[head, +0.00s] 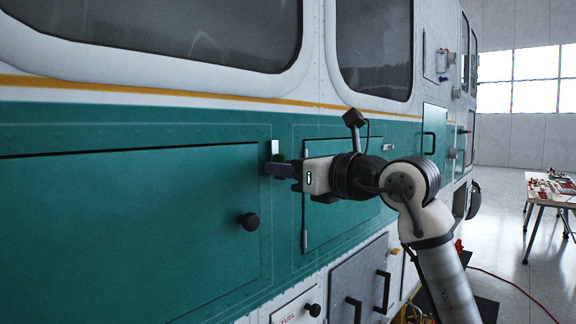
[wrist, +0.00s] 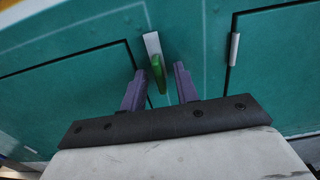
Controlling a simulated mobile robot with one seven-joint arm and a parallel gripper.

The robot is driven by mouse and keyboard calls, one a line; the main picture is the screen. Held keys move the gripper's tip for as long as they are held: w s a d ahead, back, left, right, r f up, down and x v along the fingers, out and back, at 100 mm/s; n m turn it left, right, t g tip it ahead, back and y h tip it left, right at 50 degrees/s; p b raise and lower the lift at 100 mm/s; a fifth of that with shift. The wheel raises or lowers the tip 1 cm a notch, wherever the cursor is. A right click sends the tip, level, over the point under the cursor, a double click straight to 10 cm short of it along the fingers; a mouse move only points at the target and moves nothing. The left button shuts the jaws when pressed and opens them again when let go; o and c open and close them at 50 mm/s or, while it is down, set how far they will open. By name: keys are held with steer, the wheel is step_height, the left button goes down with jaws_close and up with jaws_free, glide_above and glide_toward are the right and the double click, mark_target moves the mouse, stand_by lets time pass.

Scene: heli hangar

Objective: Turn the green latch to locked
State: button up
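The green latch (wrist: 158,73) shows in the wrist view as a small green handle on a pale plate (wrist: 152,44) fixed to the teal panel. My gripper (wrist: 160,78) is open, with one purple finger on each side of the latch and a visible gap on both sides. In the head view my gripper (head: 270,169) is up against the teal side wall. The pale plate shows just above the fingers there, and the latch is mostly hidden behind them.
A smaller teal hatch (head: 340,205) is behind my arm. Grey doors with black handles (head: 382,291) are below. A table with parts (head: 550,190) stands far right on open floor.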

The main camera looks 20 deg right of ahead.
steer(key=shift+c, duration=0.2)
jaws_close()
steer(key=shift+n, duration=0.3)
steer(key=n+b, duration=0.5)
steer(key=n, duration=1.2)
steer(key=shift+n, duration=0.4)
